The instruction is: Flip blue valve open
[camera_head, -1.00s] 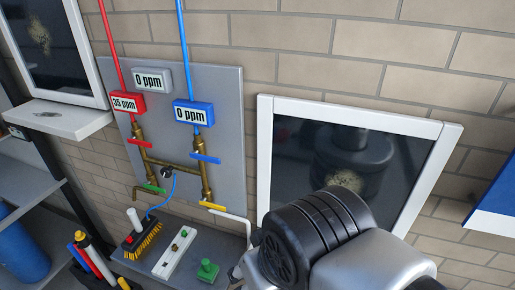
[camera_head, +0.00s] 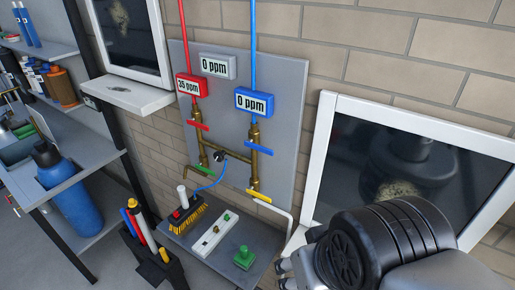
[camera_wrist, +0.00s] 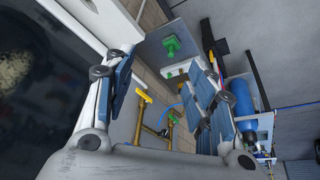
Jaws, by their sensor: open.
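The blue valve handle (camera_head: 259,149) is a flat lever lying roughly crosswise on the right brass pipe, below the blue 0 ppm display (camera_head: 254,101). A yellow handle (camera_head: 258,196) sits lower on that pipe and also shows in the wrist view (camera_wrist: 146,97). The left pipe has a red handle (camera_head: 199,126) and a green handle (camera_head: 194,155). My gripper (camera_wrist: 160,62) is open and empty in the wrist view. In the head view it is low and right of the valves, apart from them and partly hidden by my arm. I cannot make out the blue handle in the wrist view.
Below the panel (camera_head: 220,130), a grey shelf (camera_head: 262,262) holds a brush (camera_head: 188,217), a white switch strip (camera_head: 213,235) and a green button (camera_head: 243,257). A white-framed window (camera_head: 322,140) is on the right. Shelving with a blue bottle (camera_head: 70,195) stands left.

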